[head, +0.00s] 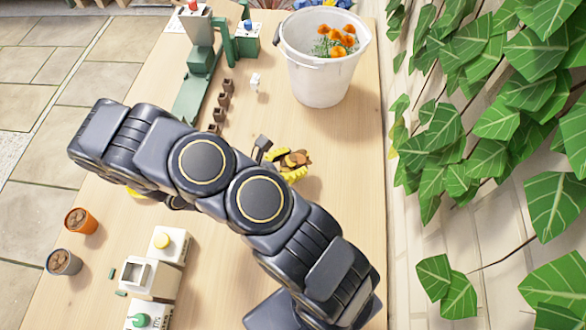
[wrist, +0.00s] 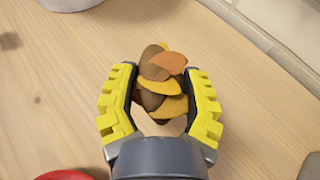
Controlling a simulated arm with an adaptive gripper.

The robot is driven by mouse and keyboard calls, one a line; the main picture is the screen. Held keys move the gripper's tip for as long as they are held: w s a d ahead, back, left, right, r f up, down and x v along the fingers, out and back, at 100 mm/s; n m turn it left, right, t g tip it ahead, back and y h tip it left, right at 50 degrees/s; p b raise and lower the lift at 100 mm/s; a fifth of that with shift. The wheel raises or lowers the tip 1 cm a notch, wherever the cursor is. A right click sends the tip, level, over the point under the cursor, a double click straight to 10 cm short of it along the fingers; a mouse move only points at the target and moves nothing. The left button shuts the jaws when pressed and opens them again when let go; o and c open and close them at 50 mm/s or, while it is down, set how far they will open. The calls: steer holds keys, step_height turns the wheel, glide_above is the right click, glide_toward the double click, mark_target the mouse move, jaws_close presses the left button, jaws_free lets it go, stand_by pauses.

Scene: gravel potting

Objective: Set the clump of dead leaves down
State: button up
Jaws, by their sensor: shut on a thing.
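The clump of dead leaves (wrist: 163,82), brown, orange and ochre pieces, is between the yellow fingers of my gripper (wrist: 161,73) in the wrist view. The fingers are shut on it from both sides. In the head view, the clump (head: 298,158) shows in my gripper (head: 287,163) just beyond my arm, over the right part of the wooden table (head: 340,215). I cannot tell whether the clump touches the table top.
A white bucket (head: 322,82) with orange flowers stands behind the clump. Small brown pots (head: 224,99) line a green device. Two filled pots (head: 80,221) and white boxes (head: 150,278) stand at left. A red rounded thing (wrist: 65,175) is partly seen. Bare wood surrounds the clump.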

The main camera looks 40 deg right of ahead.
steer(key=shift+f, duration=2.05)
steer(key=o, duration=1.1)
steer(key=shift+f, duration=0.1)
